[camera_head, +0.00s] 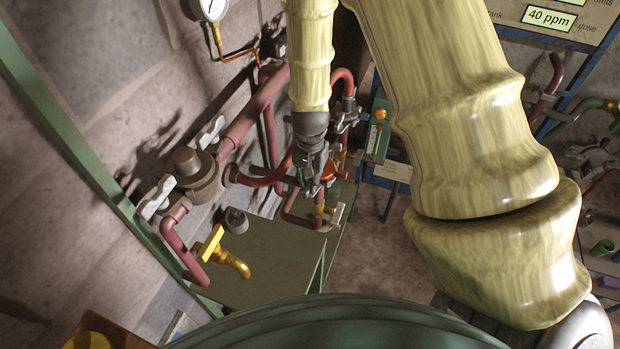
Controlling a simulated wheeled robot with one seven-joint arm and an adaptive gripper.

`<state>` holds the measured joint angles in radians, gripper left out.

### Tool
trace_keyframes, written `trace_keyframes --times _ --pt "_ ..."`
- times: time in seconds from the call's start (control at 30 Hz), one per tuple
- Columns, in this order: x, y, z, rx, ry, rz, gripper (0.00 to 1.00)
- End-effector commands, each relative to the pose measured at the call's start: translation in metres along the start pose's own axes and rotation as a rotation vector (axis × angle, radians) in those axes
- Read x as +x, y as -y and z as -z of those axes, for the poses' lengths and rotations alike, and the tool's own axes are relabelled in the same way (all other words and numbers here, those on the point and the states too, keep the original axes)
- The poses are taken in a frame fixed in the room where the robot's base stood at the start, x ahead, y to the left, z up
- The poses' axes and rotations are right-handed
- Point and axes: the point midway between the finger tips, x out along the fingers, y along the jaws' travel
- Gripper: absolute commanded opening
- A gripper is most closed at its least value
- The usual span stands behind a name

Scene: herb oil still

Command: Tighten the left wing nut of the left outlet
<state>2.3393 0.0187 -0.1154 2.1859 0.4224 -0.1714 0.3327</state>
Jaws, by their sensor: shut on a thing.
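My gripper (313,176) is dark grey and points down among red pipes in the middle of the view. Its fingers are shut on a small part at the pipework, which I take to be the left wing nut; the fingers mostly hide it, so its turn angle cannot be told. A red-orange round part (329,172) shows just right of the fingertips. Two pale wing nuts, an upper one (211,131) and a lower one (157,196), stand clear of my gripper on either side of a grey-brown domed fitting (187,160) at the left.
A pressure gauge (209,9) is on the wall. A green panel with an orange knob (380,114) is close right of my gripper. My arm covers much of the right.

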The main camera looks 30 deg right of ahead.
Motion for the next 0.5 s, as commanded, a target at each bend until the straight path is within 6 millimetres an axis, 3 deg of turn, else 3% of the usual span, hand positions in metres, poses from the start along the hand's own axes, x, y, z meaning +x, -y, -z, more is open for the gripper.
trace_keyframes --times 0.5 --pt "-0.0017 0.0011 0.0029 0.046 -0.006 0.003 0.00"
